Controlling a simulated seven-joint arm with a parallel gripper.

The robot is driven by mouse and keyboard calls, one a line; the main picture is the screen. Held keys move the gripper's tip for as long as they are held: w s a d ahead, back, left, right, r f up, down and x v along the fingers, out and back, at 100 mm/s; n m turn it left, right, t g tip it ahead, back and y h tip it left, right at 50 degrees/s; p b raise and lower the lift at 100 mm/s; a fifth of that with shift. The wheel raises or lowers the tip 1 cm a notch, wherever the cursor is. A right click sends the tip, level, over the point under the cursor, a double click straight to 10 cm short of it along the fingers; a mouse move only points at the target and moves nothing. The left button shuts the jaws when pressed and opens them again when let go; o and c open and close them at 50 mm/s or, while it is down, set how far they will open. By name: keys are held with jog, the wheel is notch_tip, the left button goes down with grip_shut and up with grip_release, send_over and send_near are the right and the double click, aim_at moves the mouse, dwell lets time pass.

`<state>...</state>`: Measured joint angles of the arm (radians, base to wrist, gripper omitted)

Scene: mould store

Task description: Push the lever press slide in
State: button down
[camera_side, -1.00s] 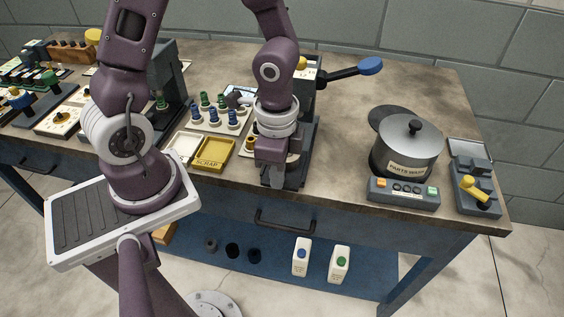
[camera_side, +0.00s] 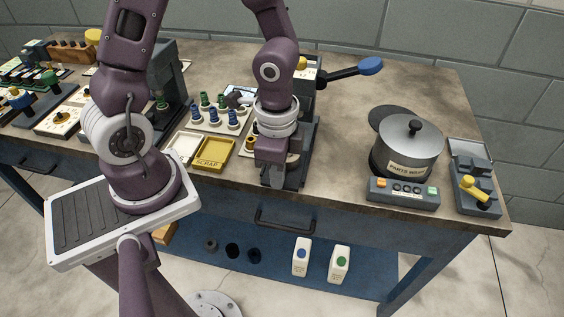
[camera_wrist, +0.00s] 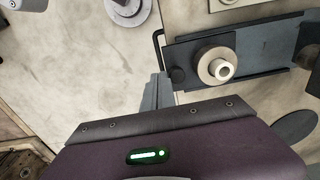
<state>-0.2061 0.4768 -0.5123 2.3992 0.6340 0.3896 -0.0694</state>
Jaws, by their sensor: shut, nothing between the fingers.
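The lever press stands near the middle of the bench, with a dark lever ending in a blue grip (camera_side: 370,65). Its low dark base (camera_side: 302,150) runs toward the front edge, partly hidden behind my arm. In the wrist view the press slide (camera_wrist: 190,62) is a dark plate on a longer track, carrying a round metal piece (camera_wrist: 220,68) with a pale centre.
A pot (camera_side: 406,148), a button box (camera_side: 404,191) and a yellow-handled switch box (camera_side: 476,188) stand on the right. A yellow scrap tray (camera_side: 213,153) and a rack of blue and green pegs (camera_side: 216,116) lie left of the press. The bench between press and pot is clear.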

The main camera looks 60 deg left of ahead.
dwell(0.5)
jog(key=shift+w+a, duration=1.4)
jog(key=shift+w, duration=0.05)
jog(key=shift+w+a, duration=1.4)
jog(key=shift+a, duration=0.05)
jog(key=shift+w+a, duration=1.1)
jog(key=shift+s+d+r, duration=0.9)
jog(key=shift+r, duration=0.1)
notch_tip(320, 180, up, 7)
jog(key=s+d, duration=0.2)
